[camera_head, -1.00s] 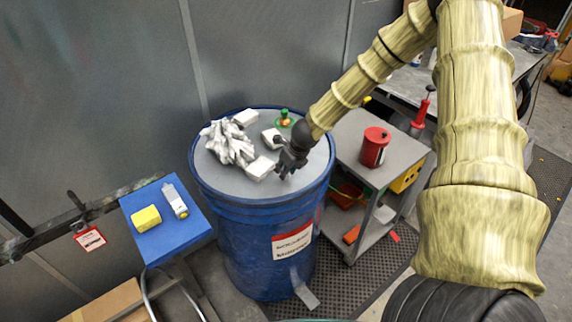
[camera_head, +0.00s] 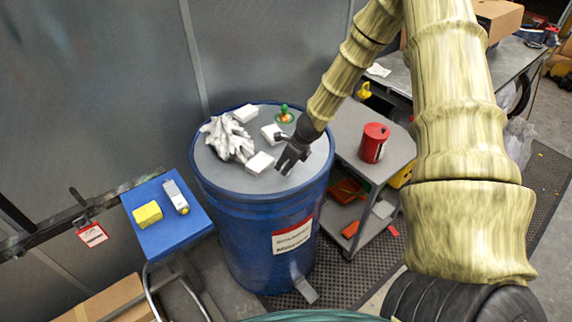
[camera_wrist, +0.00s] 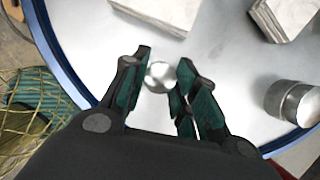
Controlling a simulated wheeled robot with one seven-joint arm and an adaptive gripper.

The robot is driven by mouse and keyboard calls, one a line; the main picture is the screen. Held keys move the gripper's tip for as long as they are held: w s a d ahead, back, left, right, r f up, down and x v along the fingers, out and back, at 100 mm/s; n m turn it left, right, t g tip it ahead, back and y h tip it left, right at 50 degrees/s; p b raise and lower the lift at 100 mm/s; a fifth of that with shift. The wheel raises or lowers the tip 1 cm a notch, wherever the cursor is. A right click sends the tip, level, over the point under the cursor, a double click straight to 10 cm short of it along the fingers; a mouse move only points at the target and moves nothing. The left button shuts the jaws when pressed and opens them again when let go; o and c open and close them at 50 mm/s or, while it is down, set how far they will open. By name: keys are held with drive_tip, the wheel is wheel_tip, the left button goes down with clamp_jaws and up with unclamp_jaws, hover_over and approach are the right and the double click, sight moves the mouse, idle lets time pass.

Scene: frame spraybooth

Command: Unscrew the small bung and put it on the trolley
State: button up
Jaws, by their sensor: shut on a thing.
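The blue drum (camera_head: 262,230) stands in the middle of the head view with a grey lid. My gripper (camera_head: 284,168) is low over the right front part of the lid. In the wrist view, my gripper (camera_wrist: 160,82) has its fingertips on either side of a small round silver bung (camera_wrist: 159,74), shut on it. The bung is hidden by the fingers in the head view. I cannot tell whether it is still seated in the lid. A larger silver cylinder (camera_wrist: 291,102) stands to the right in the wrist view. The grey trolley (camera_head: 349,122) is right of the drum.
A blue stand (camera_head: 168,232) holds a yellow block (camera_head: 147,214).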

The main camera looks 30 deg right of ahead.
drive_tip(key=shift+n+y, duration=0.4)
drive_tip(key=shift+n, duration=0.8)
drive_tip(key=shift+d, duration=0.1)
drive_tip(key=shift+n+g+y, duration=0.3)
drive_tip(key=shift+n+g, duration=0.1)
drive_tip(key=shift+n, duration=0.5)
drive_tip(key=shift+w+n+g+y, duration=0.1)
drive_tip(key=shift+n+g+y, duration=0.3)
drive_tip(key=shift+n, duration=1)
drive_tip(key=o, duration=0.7)
